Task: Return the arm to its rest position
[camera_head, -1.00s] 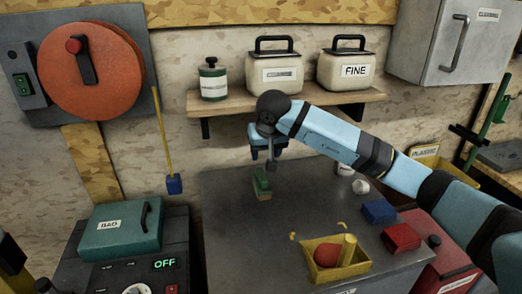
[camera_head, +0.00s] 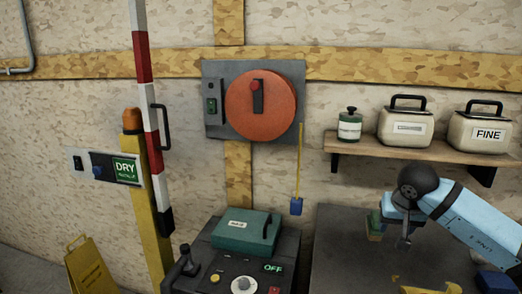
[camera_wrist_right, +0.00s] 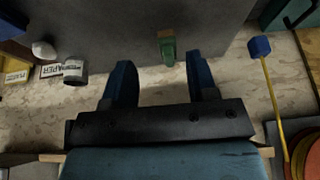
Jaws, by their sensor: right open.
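My right arm (camera_head: 462,222) comes in from the lower right. Its gripper (camera_head: 402,232) is above the back of the grey table (camera_head: 345,255), close to a small green block with a tan lower part (camera_head: 374,226). In the right wrist view the gripper (camera_wrist_right: 162,75) has its two blue fingers wide apart, with nothing between them. The green block (camera_wrist_right: 167,45) is past the fingertips, apart from them. My left arm and gripper are out of view.
A shelf (camera_head: 425,150) with a jar and two canisters is on the wall behind my right arm. A control box (camera_head: 240,262) stands left of the table. Farther left are a red-white barrier pole (camera_head: 146,110) and a yellow floor sign (camera_head: 90,268).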

